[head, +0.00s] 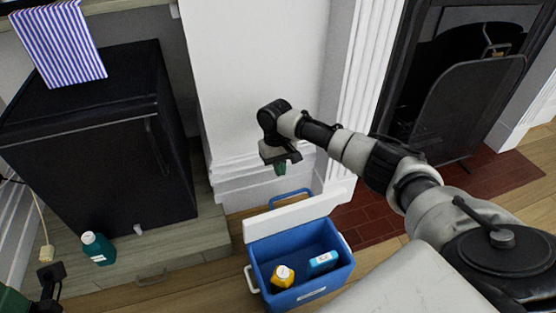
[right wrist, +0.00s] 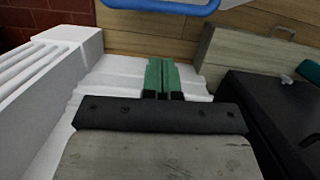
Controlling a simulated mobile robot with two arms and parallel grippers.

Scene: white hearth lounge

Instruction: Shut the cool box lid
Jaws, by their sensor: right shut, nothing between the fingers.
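The blue cool box (head: 262,262) stands on the wooden floor at the lower middle of the head view. Its white lid (head: 295,215) is open, raised along the far side of the box. A blue handle (head: 290,192) shows just beyond the lid; a blue bar (right wrist: 165,7) also crosses the top of the right wrist view. My right gripper (head: 281,168) is above and beyond the lid, apart from it. Its green fingertips (right wrist: 158,76) are together and empty. I do not make out my left gripper.
A yellow item (head: 283,276) and a blue-and-white item (head: 323,262) lie inside the box. A black mini fridge (head: 100,140) and a teal bottle (head: 98,248) stand on a low wooden platform at left. A white wall and fluted column rise behind; a fireplace screen (head: 455,110) is at right.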

